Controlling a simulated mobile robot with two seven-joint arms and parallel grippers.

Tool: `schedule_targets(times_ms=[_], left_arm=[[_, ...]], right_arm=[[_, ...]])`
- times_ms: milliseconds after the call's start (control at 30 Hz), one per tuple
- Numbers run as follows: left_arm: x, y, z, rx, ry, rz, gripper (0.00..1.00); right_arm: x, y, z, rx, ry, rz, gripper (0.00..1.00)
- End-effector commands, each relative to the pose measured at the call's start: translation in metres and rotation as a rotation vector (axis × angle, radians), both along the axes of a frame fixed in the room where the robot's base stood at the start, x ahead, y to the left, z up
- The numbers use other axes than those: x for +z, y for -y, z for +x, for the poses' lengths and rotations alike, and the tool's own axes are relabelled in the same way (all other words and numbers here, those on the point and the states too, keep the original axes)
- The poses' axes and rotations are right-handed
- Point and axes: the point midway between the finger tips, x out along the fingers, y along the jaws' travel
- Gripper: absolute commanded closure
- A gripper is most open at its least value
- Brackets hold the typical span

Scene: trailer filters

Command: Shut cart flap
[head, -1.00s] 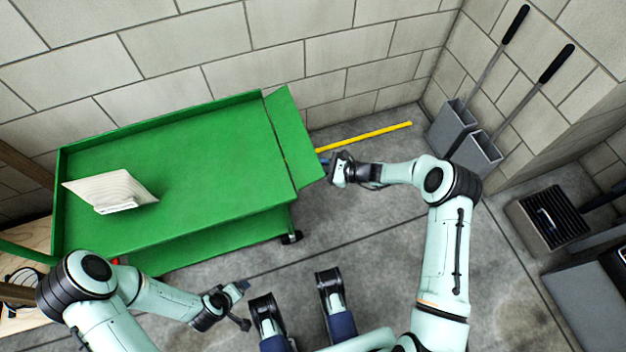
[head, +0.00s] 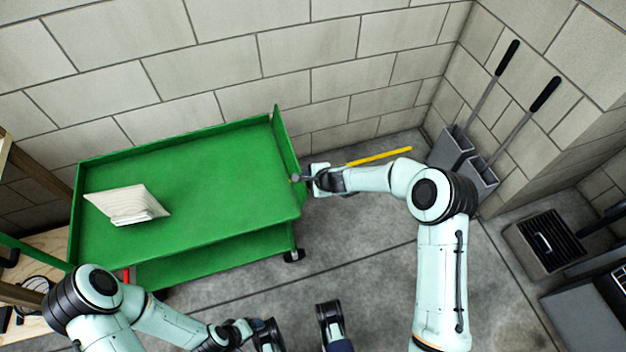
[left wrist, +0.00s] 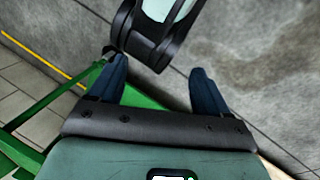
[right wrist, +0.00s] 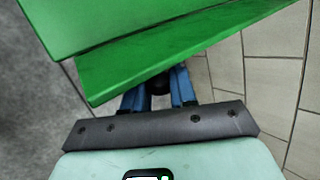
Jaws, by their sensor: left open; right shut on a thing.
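The green cart (head: 190,190) stands against the block wall in the head view. Its flap (head: 287,155) is at the right end and stands up steeply, close to upright. My right gripper (head: 306,179) is at the flap's outer face. In the right wrist view the fingers of the right gripper (right wrist: 158,92) are closed around a dark round knob (right wrist: 159,83) beside the green flap (right wrist: 170,55); the flap hides the fingertips in part. My left gripper (head: 245,328) is low in front of the cart, apart from it. The left wrist view shows the left gripper (left wrist: 158,85) open and empty.
Two long-handled dustpans (head: 465,155) stand in the right corner. Floor between cart and right arm is clear.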

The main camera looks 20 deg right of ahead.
Motion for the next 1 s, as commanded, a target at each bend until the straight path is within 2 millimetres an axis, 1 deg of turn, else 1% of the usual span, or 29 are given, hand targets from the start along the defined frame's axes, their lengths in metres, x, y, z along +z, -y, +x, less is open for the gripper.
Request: schedule_targets(times_ms=[33, 200, 300, 433, 567, 1000], left_arm=[[0.006, 0.002, -0.005, -0.006, -0.012, -0.006, 0.22], [0.02, 0.01, -0.02, -0.024, -0.055, -0.027, 0.22], [0.027, 0.014, -0.03, -0.034, -0.08, -0.039, 0.22], [0.033, 0.017, -0.038, -0.043, -0.103, -0.049, 0.22], [0.036, 0.019, -0.042, -0.048, -0.115, -0.054, 0.22], [0.036, 0.019, -0.043, -0.048, -0.116, -0.054, 0.22]], right_arm=[[0.005, -0.003, 0.0, 0.004, 0.003, -0.044, 1.0], [0.01, -0.009, 0.0, 0.001, 0.006, -0.149, 1.0], [0.011, -0.011, 0.0, -0.002, 0.008, -0.196, 1.0], [0.011, -0.013, 0.0, -0.003, 0.009, -0.237, 1.0], [0.011, -0.014, 0.0, -0.006, 0.009, -0.263, 1.0], [0.011, -0.014, 0.0, -0.005, 0.01, -0.273, 1.0]])
